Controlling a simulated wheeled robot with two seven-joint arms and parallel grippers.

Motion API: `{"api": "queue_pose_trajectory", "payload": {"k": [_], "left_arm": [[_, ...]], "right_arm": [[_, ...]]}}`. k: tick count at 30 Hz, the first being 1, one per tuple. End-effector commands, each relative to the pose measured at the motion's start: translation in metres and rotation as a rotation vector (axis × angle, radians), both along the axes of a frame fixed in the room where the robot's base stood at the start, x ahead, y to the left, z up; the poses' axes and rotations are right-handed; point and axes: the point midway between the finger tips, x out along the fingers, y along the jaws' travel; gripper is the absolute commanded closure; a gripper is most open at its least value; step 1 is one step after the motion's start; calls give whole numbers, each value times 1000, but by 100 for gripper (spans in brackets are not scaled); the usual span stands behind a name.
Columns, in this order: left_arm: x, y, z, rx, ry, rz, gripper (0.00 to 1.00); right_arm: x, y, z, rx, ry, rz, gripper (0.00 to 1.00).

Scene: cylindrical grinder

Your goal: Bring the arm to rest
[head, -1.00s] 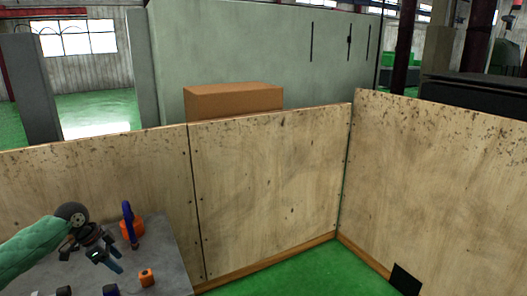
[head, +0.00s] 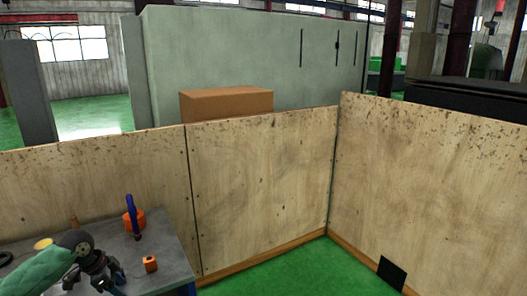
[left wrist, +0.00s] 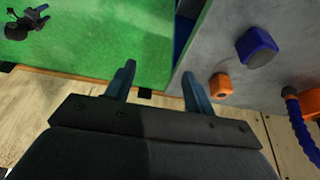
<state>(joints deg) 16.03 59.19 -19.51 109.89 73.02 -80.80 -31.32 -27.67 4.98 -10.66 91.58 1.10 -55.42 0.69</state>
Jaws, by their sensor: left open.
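My left arm comes in at the lower left of the head view. Its gripper (head: 112,284) is low, by the front edge of the grey table (head: 172,250). In the left wrist view the two fingers of the left gripper (left wrist: 158,82) stand apart, with nothing between them. Green floor and the foot of a wooden panel show beyond them. A dark claw-like shape (left wrist: 32,22) at the upper left of that view may be my right gripper; its state is unclear. The head view does not show the right arm.
An orange block (head: 150,264) and a blue hose on an orange base (head: 134,220) stand on the table. In the left wrist view a blue block (left wrist: 257,47) lies right of the fingers. Wooden panels (head: 262,190) wall the area. Green floor is clear at centre right.

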Motion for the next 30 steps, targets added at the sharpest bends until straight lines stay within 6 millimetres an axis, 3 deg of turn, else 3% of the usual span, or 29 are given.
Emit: {"api": "queue_pose_trajectory", "payload": {"k": [8,12,18,24,30], "left_arm": [[-32,-55,-53,5,13,11,46],[-63,-96,-89,6,17,37,46],[-111,-150,-126,5,12,114,46],[-162,-193,-148,0,5,231,46],[-213,-221,-157,2,5,385,46]], "right_arm": [[-9,0,-2,0,9,0,42],[-9,0,-2,0,10,0,42],[-5,1,-1,1,6,0,42],[-6,1,-1,1,7,-1,42],[-6,1,-1,1,7,-1,42]]}}
